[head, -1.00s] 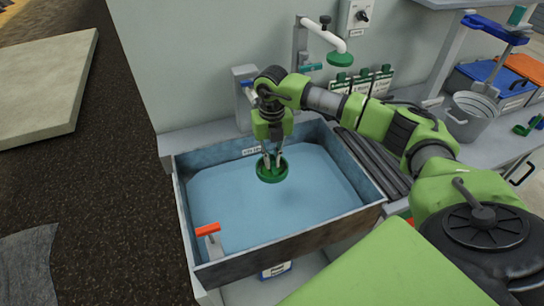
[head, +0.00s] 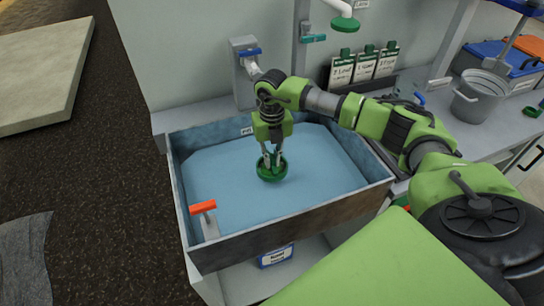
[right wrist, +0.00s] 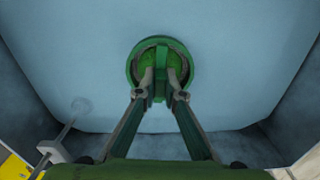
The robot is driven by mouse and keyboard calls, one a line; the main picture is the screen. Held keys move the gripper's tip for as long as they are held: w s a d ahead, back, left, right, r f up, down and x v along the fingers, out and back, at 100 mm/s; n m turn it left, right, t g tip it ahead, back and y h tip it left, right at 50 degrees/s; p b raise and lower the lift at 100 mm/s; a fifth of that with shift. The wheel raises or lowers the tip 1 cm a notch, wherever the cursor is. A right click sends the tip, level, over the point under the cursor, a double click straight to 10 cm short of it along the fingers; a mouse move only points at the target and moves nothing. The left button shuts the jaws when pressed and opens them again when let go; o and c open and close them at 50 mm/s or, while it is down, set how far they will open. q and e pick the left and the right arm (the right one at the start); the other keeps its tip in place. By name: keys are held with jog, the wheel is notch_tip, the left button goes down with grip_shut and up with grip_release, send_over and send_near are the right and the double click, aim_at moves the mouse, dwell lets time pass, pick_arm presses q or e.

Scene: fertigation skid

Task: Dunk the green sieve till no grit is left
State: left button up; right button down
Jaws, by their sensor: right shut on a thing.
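The green sieve (head: 272,172) is round, with a raised rim and an upright grip across its middle. It is at the water's surface in the middle of the sink basin (head: 292,232); how deep it sits I cannot tell. My right gripper (head: 271,160) points down and is shut on the sieve's grip. In the right wrist view both fingertips (right wrist: 160,92) pinch the grip, and the sieve (right wrist: 160,50) shows around and beyond them. Whether grit is in the sieve I cannot make out. My left gripper is not in view.
The basin holds blue water (head: 225,180). An orange-handled lever (head: 203,207) stands at its front left corner. A blue-handled tap (head: 250,55) is at the back. A grey bucket (head: 479,97) and hanging labelled cards (head: 366,66) are to the right. Open water surrounds the sieve.

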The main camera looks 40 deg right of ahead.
jog(key=shift+f+b, duration=1.8)
jog(key=shift+f, duration=1.15)
notch_tip(320, 180, up, 18)
jog(key=p, duration=1.3)
jog(key=shift+r, duration=0.25)
